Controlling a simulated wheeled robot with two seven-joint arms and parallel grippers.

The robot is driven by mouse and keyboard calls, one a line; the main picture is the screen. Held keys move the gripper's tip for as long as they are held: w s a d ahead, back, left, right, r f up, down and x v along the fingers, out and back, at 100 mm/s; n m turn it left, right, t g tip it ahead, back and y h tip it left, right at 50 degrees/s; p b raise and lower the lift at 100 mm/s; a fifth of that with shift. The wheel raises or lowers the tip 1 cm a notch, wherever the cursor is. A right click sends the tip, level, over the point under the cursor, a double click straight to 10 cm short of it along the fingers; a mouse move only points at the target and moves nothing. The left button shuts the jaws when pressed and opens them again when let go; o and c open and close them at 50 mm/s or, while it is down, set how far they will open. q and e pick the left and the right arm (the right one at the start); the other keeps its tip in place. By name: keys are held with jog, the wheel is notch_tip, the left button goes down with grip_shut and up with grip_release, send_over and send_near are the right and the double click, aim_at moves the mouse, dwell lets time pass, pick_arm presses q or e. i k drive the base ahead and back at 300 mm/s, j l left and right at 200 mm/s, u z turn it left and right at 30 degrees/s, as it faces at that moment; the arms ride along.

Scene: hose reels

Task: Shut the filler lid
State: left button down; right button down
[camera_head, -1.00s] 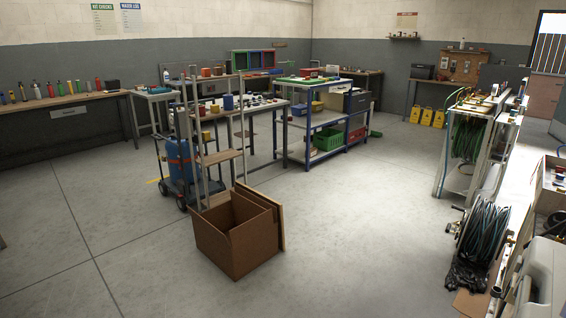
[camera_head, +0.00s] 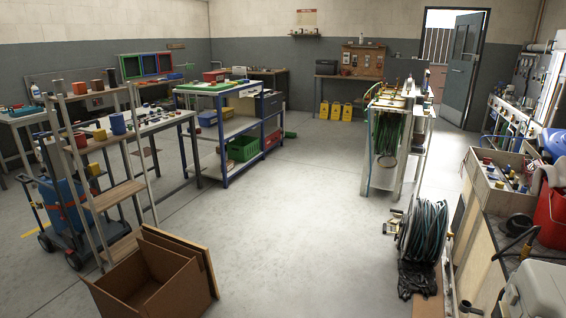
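I cannot make out a filler lid in this view. A pale grey moulded container (camera_head: 545,292) is cut off by the bottom right corner. I cannot tell whether it has a filler lid. Neither of my grippers is in view.
A hose reel (camera_head: 424,232) stands on the floor at right, beside a wooden bench (camera_head: 455,245). A red bucket (camera_head: 552,217) sits near the right edge. An open cardboard box (camera_head: 150,285) and a shelf ladder (camera_head: 115,195) stand at left. The middle floor is clear.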

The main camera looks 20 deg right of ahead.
aim_at(520, 227)
jog(key=i+l+z, duration=0.2)
jog(key=i+z, duration=0.75)
jog(key=i+j+z, duration=0.1)
jog(key=i+z, duration=0.35)
